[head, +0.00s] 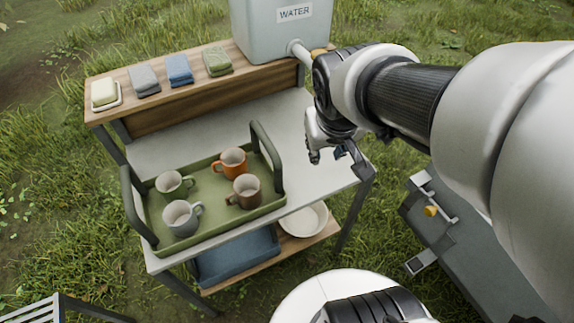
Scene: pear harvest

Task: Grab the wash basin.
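A round white basin (304,220) sits on the wooden lower shelf of the wash stand, at its right end. The tabletop edge above hides its back part. My gripper (337,163) is over the right end of the pale tabletop, pointing down. Its two fingers are apart with nothing seen between them. It is above and to the right of the basin, clear of it.
A green tray (218,235) with tall handles holds several mugs on the tabletop. A blue bin (236,263) stands left of the basin. A water tank (270,35), folded cloths (179,70) and soap (104,93) are on the raised back shelf. A table leg (352,217) stands right of the basin.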

